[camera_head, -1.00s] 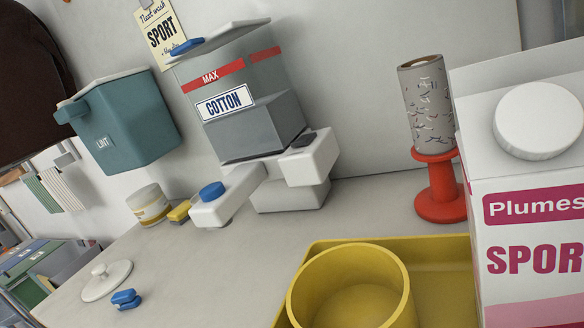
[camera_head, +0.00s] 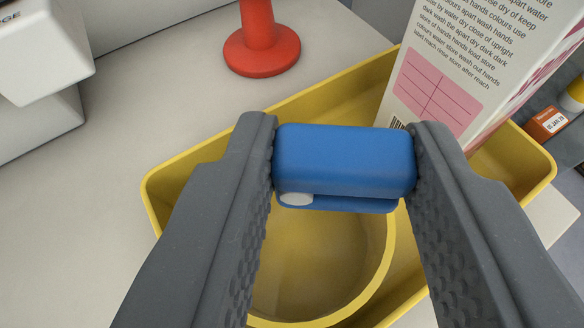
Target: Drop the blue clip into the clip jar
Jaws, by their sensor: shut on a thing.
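My gripper (camera_head: 344,170) is shut on a blue clip (camera_head: 344,153), held crosswise between its two grey fingers in the middle of the view. The clip has a rounded upper body and a thin lower part with a pale spot at its left end. Below it in the picture is a round, open yellow pot (camera_head: 325,255), partly hidden by the clip and fingers. The visible part of its inside looks empty. No label shows on the pot, so I cannot tell whether it is the clip jar.
The pot stands in a yellow tray (camera_head: 160,188). A tall detergent carton (camera_head: 437,92) stands at the tray's right side. A red stand (camera_head: 262,52) is behind the tray. White blocks (camera_head: 42,55) are at upper left. The grey counter (camera_head: 80,220) at left is clear.

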